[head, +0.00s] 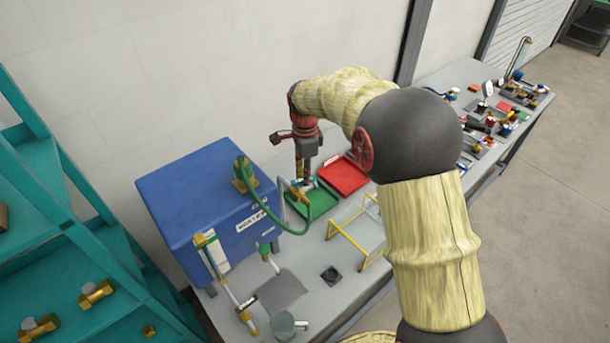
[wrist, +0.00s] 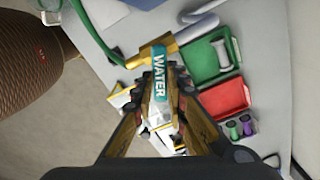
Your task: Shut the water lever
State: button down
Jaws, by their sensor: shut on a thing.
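The water lever (wrist: 159,78) has a teal sleeve marked WATER and joins a brass valve fitting (wrist: 152,52) in the wrist view. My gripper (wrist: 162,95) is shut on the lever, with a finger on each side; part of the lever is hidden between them. In the head view my gripper (head: 305,178) reaches down beside the blue box, and only a small part of the lever shows there. I cannot tell the lever's exact angle to the pipe from these views.
A green hose (head: 275,205) loops from the blue box (head: 205,195) close to my gripper. A green tray (head: 322,203) and a red tray (head: 343,176) lie beside it. A yellow wire frame (head: 345,242) stands nearer. A teal shelf (head: 75,180) is at the left.

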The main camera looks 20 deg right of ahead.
jog(key=n, duration=0.2)
jog(key=w+n, duration=0.1)
jog(key=n, duration=0.2)
jog(key=shift+w+a+p, duration=0.1)
jog(key=shift+w+p, duration=0.05)
jog(key=shift+p, duration=0.15)
jog(key=c, duration=1.8)
grip_release()
jog(key=shift+c, duration=0.2)
jog(key=shift+o, duration=0.4)
notch_tip(320, 180, up, 12)
